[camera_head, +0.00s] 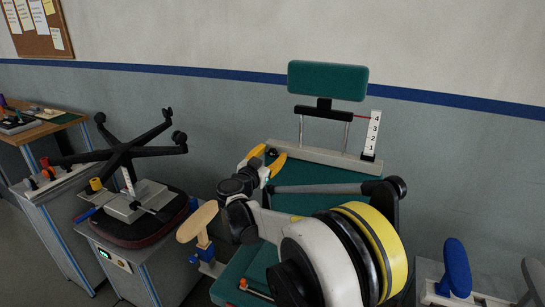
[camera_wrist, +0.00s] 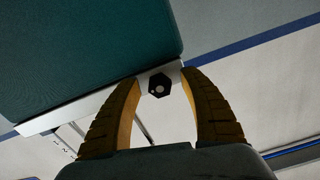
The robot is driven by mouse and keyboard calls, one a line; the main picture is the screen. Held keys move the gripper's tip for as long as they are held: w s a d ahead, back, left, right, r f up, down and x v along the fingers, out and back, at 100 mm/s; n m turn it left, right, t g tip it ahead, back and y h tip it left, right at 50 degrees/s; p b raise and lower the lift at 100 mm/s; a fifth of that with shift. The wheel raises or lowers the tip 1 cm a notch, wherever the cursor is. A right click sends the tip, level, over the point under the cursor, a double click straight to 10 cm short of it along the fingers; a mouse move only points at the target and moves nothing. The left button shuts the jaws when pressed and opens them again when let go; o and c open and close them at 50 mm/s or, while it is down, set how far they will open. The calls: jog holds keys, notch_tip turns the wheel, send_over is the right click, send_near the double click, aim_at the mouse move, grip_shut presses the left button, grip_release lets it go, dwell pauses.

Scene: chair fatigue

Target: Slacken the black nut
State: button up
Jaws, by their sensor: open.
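The black nut (camera_wrist: 159,85) is a dark six-sided piece with a pale centre, on a light grey bar (camera_wrist: 70,108) in the wrist view. My gripper (camera_head: 269,155) is open, with its yellow fingers at the left end of the same bar in the head view. In the wrist view the fingertips stand on either side of the nut, with a visible gap to each. I cannot tell how deep the nut lies between them. In the head view the nut is small and mostly hidden by the fingers.
A teal pad (camera_head: 328,80) stands on posts above the bar, beside a numbered scale (camera_head: 372,135) with a red pointer. An upturned chair base (camera_head: 122,152) is at left. A blue upright piece (camera_head: 456,266) stands at right.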

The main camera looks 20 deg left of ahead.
jog(key=shift+w, duration=0.15)
grip_shut()
